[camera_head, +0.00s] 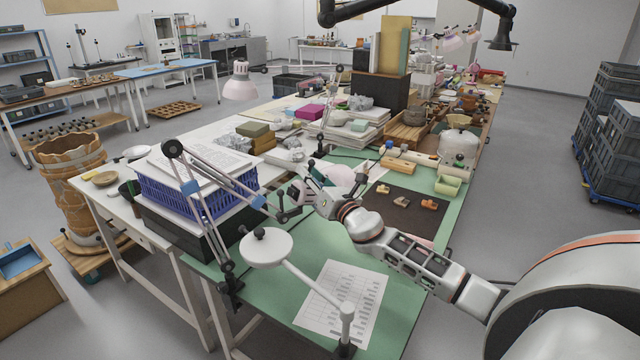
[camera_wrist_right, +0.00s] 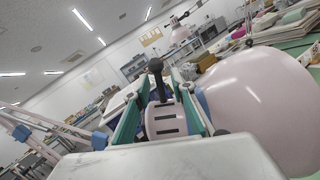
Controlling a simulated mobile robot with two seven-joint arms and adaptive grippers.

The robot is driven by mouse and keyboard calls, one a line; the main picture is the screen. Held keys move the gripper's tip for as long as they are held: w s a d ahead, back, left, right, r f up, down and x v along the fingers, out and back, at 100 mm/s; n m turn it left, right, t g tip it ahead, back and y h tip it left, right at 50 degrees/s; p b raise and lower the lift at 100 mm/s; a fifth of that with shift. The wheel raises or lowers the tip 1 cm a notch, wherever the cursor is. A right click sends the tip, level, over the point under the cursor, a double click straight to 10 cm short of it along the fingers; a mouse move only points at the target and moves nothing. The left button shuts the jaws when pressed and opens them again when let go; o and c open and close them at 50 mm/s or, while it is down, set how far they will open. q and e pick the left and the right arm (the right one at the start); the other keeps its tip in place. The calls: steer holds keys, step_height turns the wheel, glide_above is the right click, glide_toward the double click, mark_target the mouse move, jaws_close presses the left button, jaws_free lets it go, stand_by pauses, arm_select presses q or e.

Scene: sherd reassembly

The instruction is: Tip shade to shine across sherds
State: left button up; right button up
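The pale pink lamp shade (camera_head: 345,178) hangs over the table, partly behind my right arm in the head view. In the right wrist view the shade (camera_wrist_right: 258,105) fills the right side, close beside my right gripper (camera_wrist_right: 160,100). A pink slotted neck (camera_wrist_right: 167,120) with a dark knob (camera_wrist_right: 155,68) sits between the teal fingers. I cannot tell whether both fingers press on it. In the head view the right gripper (camera_head: 316,174) is small and partly hidden. Orange-brown sherds (camera_head: 429,204) lie on a dark mat (camera_head: 405,220). My left gripper is out of view.
A jointed lamp arm (camera_head: 205,205) rises left of the shade, near a blue crate (camera_head: 185,185) of papers. A round white lamp head (camera_head: 265,247) on a stand and a printed sheet (camera_head: 342,300) occupy the front.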

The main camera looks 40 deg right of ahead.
steer(key=s+f, duration=0.2)
steer(key=s, duration=0.9)
steer(key=shift+s+a, duration=0.15)
stand_by(0.3)
